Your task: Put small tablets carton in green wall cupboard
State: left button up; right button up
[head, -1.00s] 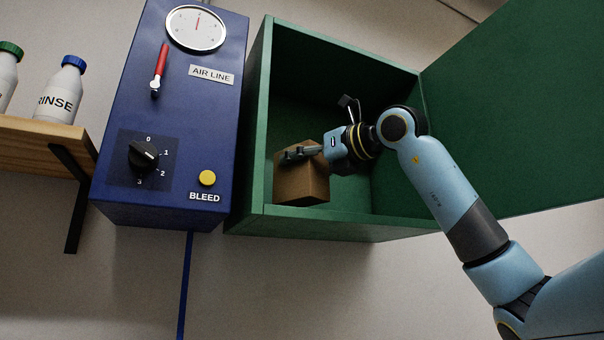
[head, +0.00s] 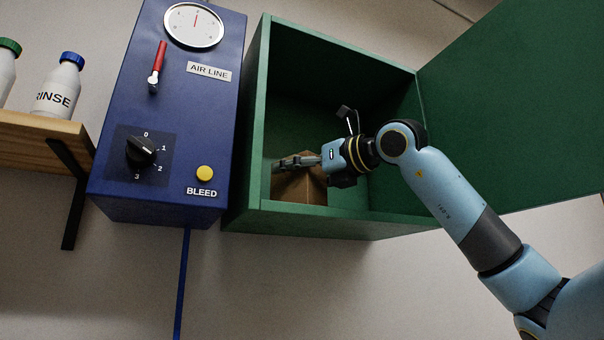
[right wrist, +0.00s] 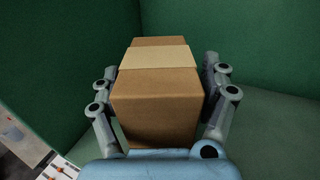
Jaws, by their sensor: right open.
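The small brown carton (head: 304,189) stands inside the green wall cupboard (head: 340,228), near its left side. In the right wrist view the carton (right wrist: 155,95) shows a paler tape band across its top and rests on the green floor. My right gripper (head: 285,163) reaches into the cupboard from the right, at the carton's upper part. In the right wrist view its fingers (right wrist: 160,85) are open, one on each side of the carton, with a narrow gap visible on the right. The cupboard door (head: 515,100) stands wide open to the right. My left gripper is not in view.
A blue air line box (head: 215,120) with gauge, red lever, dial and yellow button is mounted close to the cupboard's left. A wooden shelf (head: 40,150) holding white bottles (head: 60,88) is at far left. Inside the cupboard, the floor right of the carton is clear.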

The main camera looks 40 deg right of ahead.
jog(key=shift+r, duration=0.2)
jog(key=s+d+b, duration=0.1)
jog(key=s+b, duration=0.7)
jog(key=s, duration=0.4)
jog(key=shift+b, duration=0.35)
jog(key=shift+f, duration=0.15)
